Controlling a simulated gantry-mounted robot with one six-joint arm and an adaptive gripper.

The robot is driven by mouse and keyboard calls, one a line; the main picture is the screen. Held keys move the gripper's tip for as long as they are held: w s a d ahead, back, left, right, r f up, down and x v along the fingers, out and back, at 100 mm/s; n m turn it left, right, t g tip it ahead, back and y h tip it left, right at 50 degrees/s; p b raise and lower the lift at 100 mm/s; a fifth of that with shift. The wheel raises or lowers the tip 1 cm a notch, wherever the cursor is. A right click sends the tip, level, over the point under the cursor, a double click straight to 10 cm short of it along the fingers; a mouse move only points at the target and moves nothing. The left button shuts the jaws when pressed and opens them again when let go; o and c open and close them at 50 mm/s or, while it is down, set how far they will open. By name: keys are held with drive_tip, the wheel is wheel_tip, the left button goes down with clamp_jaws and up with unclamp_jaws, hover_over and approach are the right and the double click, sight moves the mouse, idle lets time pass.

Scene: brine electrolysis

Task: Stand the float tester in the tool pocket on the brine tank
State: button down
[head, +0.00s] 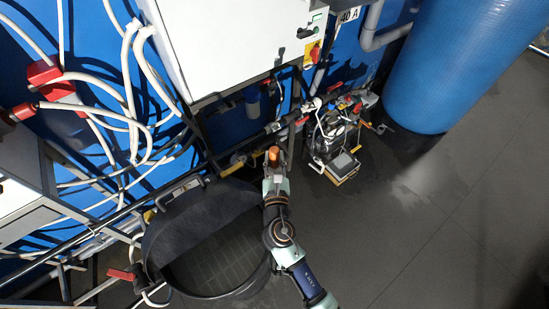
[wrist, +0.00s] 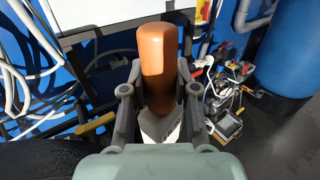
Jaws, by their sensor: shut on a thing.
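My gripper (wrist: 158,88) is shut on an orange, round-ended thing (wrist: 158,65), which looks like the float tester. In the wrist view it stands nearly upright between the fingers. Its lower part is hidden by the gripper. In the head view the orange end (head: 274,152) shows at the tip of my arm, near the right rim of a round black tank (head: 148,250). This looks like the brine tank, with a dark half cover over its far side. In the wrist view the tank's dark edge (wrist: 35,158) is at lower left. I cannot pick out the tool pocket.
Pipes with a yellow fitting (head: 237,158) run behind the tank. A white cabinet (head: 235,40) hangs above. To the right stand a small apparatus with hoses (head: 335,135) and a large blue cylinder (head: 450,60). White cables hang at left. The floor at right is clear.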

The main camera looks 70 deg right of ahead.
sight(275, 169)
drive_tip(key=shift+f+b, duration=2.25)
drive_tip(key=shift+f, duration=0.6)
drive_tip(key=c, duration=0.8)
unclamp_jaws()
drive_tip(key=v, duration=1.2)
